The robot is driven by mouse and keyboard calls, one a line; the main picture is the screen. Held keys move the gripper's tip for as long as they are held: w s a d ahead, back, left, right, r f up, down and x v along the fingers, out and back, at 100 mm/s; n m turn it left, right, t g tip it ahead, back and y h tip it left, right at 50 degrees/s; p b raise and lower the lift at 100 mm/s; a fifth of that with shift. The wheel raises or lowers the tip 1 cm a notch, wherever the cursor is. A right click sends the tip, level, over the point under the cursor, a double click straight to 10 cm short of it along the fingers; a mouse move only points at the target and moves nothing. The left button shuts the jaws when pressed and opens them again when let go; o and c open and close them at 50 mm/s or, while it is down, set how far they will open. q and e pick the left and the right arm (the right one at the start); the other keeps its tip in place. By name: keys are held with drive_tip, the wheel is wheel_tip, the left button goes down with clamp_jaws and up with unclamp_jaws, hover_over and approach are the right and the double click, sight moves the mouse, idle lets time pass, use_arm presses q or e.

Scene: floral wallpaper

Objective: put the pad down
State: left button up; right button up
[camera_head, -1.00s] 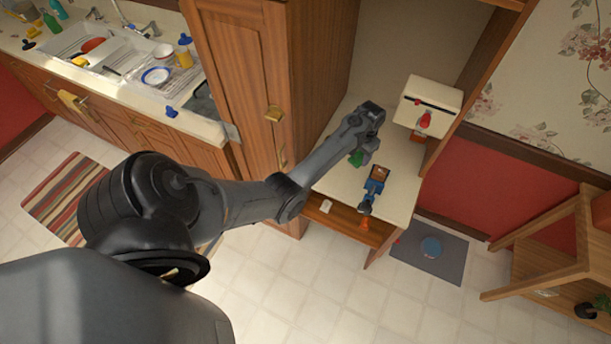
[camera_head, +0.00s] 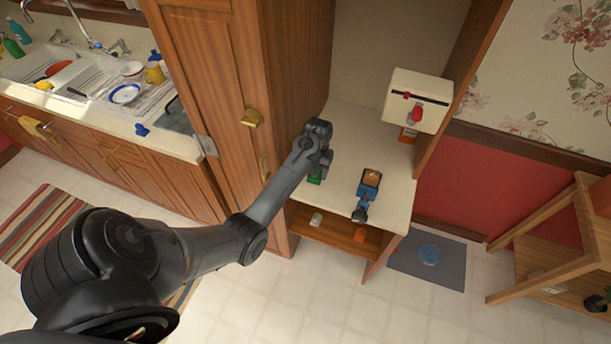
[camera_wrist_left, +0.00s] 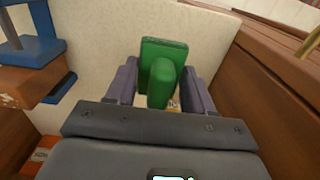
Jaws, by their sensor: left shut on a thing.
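The pad is a green block with a raised rounded green grip (camera_wrist_left: 161,82), seen between my fingers in the left wrist view. My left gripper (camera_wrist_left: 160,95) is shut on it. In the head view only a sliver of the green pad (camera_head: 315,178) shows below my left gripper (camera_head: 318,168), over the left part of the cream counter (camera_head: 345,123) in the wooden nook. I cannot tell whether the pad touches the counter. My right gripper is out of view.
A blue and brown device (camera_head: 370,185) stands on the counter to the right. A cream box with a red part (camera_head: 417,100) is behind it. A tall wooden cabinet (camera_head: 225,80) borders the counter's left. An open shelf (camera_head: 338,232) with small items lies below.

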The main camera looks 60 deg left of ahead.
use_arm(q)
drive_tip(key=a+f, duration=0.1)
drive_tip(key=s+a+f, duration=0.1)
drive_tip(key=a, duration=0.2)
drive_tip(key=shift+s+a+f, duration=0.15)
drive_tip(key=shift+a+f, duration=0.05)
drive_tip(key=shift+f, duration=2.2)
drive_tip(key=shift+f+b, duration=0.2)
drive_tip(key=shift+b, duration=0.1)
drive_tip(key=o, duration=0.9)
drive_tip(key=shift+o, duration=0.2)
drive_tip(key=shift+r, duration=0.2)
